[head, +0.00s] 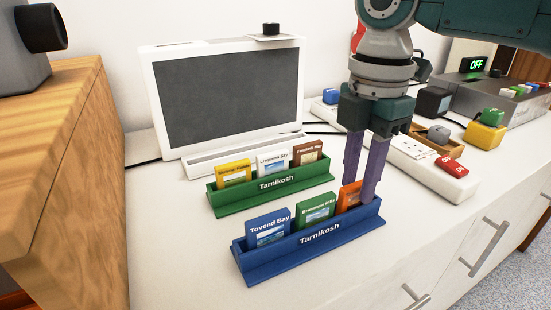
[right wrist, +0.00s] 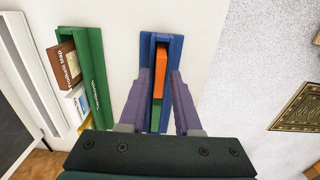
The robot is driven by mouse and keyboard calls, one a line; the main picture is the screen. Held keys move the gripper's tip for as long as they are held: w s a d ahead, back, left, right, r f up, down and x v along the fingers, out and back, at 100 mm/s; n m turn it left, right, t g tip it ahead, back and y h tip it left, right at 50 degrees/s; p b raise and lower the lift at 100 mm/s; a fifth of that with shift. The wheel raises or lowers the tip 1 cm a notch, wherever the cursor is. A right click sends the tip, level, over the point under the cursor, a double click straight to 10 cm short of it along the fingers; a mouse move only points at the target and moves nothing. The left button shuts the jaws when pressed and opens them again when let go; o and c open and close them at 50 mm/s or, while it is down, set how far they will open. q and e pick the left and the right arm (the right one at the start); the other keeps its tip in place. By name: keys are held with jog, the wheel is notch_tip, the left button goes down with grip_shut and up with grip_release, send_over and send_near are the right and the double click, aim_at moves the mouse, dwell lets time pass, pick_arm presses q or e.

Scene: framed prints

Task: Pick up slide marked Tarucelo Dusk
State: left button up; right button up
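An orange slide (head: 346,196) stands at the right end of the blue Tarnikosh rack (head: 318,236). My gripper hides most of its face, so its label cannot be read. The blue slide Tovend Bay (head: 268,229) and a green slide (head: 315,211) stand left of it. My right gripper (head: 359,190) is open and points down at the orange slide. In the right wrist view, its purple fingers (right wrist: 164,74) lie on either side of the orange slide (right wrist: 160,72), with gaps visible. No slide in view reads Tarucelo Dusk. My left gripper is out of view.
A green Tarnikosh rack (head: 275,190) with yellow, white and brown slides stands just behind. Behind it is a white-framed dark screen (head: 230,95). A white strip with small blocks (head: 430,170) lies to the right. The counter front is clear.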

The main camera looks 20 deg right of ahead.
grip_shut()
dwell(0.4)
